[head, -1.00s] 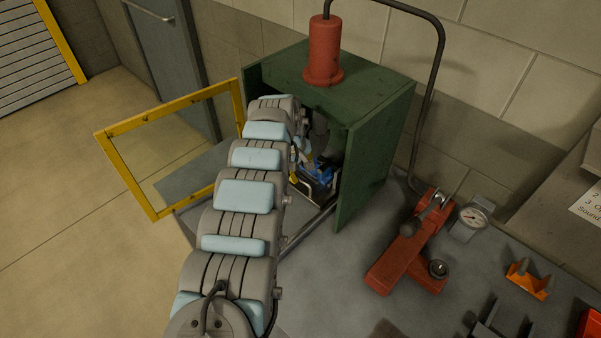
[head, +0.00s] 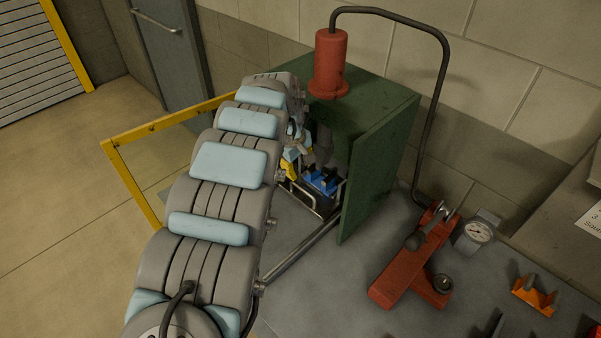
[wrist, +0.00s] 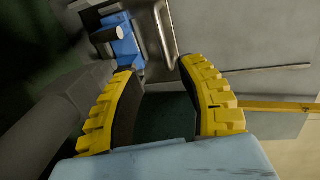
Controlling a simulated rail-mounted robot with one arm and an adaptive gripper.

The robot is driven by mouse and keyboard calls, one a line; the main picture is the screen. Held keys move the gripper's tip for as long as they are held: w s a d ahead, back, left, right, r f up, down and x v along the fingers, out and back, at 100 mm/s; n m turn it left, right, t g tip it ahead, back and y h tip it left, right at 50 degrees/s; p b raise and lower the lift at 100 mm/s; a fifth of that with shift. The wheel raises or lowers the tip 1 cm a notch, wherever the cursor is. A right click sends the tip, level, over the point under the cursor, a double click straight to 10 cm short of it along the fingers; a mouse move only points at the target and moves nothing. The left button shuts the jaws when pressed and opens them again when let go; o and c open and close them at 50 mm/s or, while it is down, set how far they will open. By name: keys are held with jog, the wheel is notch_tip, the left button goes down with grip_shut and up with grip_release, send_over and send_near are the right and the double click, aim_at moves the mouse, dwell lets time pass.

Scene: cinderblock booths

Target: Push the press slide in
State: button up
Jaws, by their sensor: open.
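The press is a green housing (head: 375,165) with a red cylinder (head: 330,65) on top. Its slide (head: 308,201), a metal carriage with a bent-rod handle, sits at the housing's open front and carries a blue part with dark pieces (head: 322,180). Rails (head: 300,247) run out below it. My gripper (head: 295,162) is at the opening, left of the blue part and partly hidden by my arm. In the wrist view its yellow fingers (wrist: 157,72) are apart and empty. The blue part (wrist: 122,38) and metal carriage (wrist: 155,35) lie just beyond the fingertips.
A yellow-framed guard door (head: 150,128) stands open at the left, behind my arm. A red lever pump (head: 412,258) with a gauge (head: 478,231) and an orange bracket (head: 535,296) are on the bench to the right. Bench space before the press is clear.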

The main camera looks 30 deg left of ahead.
jog(key=shift+s+r, duration=0.1)
jog(key=shift+r, duration=0.6)
